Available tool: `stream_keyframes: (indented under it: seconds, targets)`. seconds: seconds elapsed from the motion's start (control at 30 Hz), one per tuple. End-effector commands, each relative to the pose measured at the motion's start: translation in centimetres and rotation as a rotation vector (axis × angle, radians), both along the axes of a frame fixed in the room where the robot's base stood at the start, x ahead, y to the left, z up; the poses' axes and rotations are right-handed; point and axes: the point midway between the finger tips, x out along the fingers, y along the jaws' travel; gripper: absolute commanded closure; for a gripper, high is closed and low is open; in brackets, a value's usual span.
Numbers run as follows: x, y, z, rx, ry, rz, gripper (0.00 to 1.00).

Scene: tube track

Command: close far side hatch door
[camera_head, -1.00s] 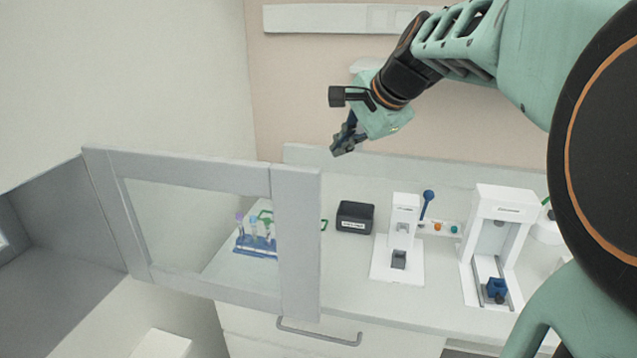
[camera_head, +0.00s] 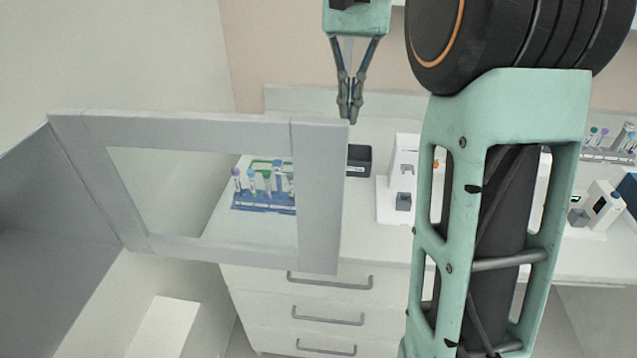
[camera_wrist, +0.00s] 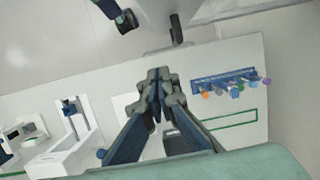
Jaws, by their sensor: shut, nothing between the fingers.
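The hatch door (camera_head: 318,200) is a grey frame around a clear pane. It stands open at the left in the head view, swung out from the grey cabinet side (camera_head: 60,215). My gripper (camera_head: 350,116) points down with its fingers together and empty. Its tips appear right by the door's upper free corner; I cannot tell whether they touch it. In the wrist view the shut fingers (camera_wrist: 160,85) are over the counter, and I cannot make out the door there.
Behind the pane, a blue rack of tubes (camera_head: 262,208) stands on the white counter. A black box (camera_head: 359,160) and a white device (camera_head: 404,160) stand right of the door. Drawers with grey handles (camera_head: 330,281) are below. My arm hides part of the counter.

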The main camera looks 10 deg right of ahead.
Motion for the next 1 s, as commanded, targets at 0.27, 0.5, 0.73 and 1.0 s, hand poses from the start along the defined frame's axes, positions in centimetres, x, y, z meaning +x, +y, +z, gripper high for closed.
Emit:
stream_keyframes:
  seconds: [0.27, 0.5, 0.73, 1.0]
  targets:
    - [0.0, -0.2, -1.4, -0.010, 0.006, -0.018, 1.00]
    - [-0.9, 0.1, -5.1, -0.009, 0.007, -0.018, 1.00]
    - [-1.9, 0.4, -9.3, -0.009, 0.008, -0.017, 1.00]
    - [-4.7, 1.3, -9.9, -0.009, 0.003, -0.017, 1.00]
